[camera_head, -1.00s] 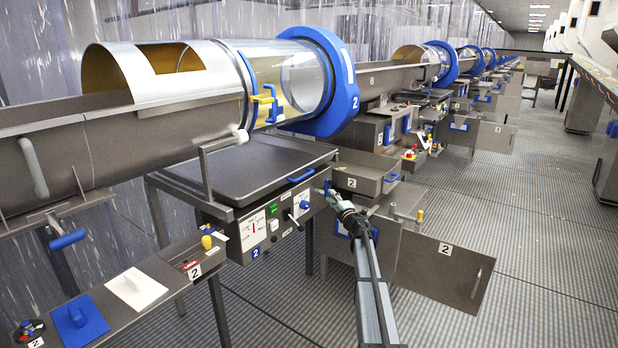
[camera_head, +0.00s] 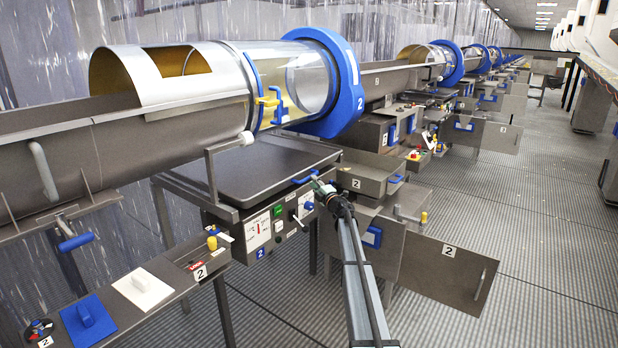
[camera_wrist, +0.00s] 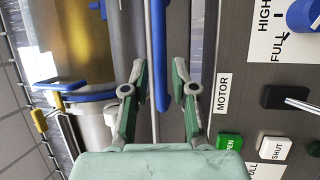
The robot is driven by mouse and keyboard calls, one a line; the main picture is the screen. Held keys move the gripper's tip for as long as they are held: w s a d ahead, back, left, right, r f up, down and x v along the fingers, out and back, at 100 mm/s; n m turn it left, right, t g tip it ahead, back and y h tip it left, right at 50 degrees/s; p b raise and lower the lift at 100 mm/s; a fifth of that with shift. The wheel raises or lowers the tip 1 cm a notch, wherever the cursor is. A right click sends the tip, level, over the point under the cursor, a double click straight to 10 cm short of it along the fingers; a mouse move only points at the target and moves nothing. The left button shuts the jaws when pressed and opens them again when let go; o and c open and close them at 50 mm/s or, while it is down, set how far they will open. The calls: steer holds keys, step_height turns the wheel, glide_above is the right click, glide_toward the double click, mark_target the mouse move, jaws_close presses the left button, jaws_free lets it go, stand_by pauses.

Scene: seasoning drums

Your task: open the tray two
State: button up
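The wide dark grey tray (camera_head: 255,168) lies flat below the drum of station 2, with a blue handle (camera_head: 304,179) at its front edge. My gripper (camera_head: 322,188) is at the right end of that handle in the head view. In the wrist view my gripper (camera_wrist: 158,72) has its two green-grey fingers apart, with the blue handle (camera_wrist: 161,50) running between them. A gap shows on both sides of the handle, nearer on the right finger. Whether the fingers reach fully around it in depth I cannot tell.
A control panel (camera_head: 268,228) with a green button and knobs sits just below the tray; it also shows in the wrist view (camera_wrist: 235,75). The aisle floor (camera_head: 545,240) is clear.

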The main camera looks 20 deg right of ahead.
steer(key=shift+p+x, duration=0.3)
steer(key=shift+x, duration=2.05)
jaws_close()
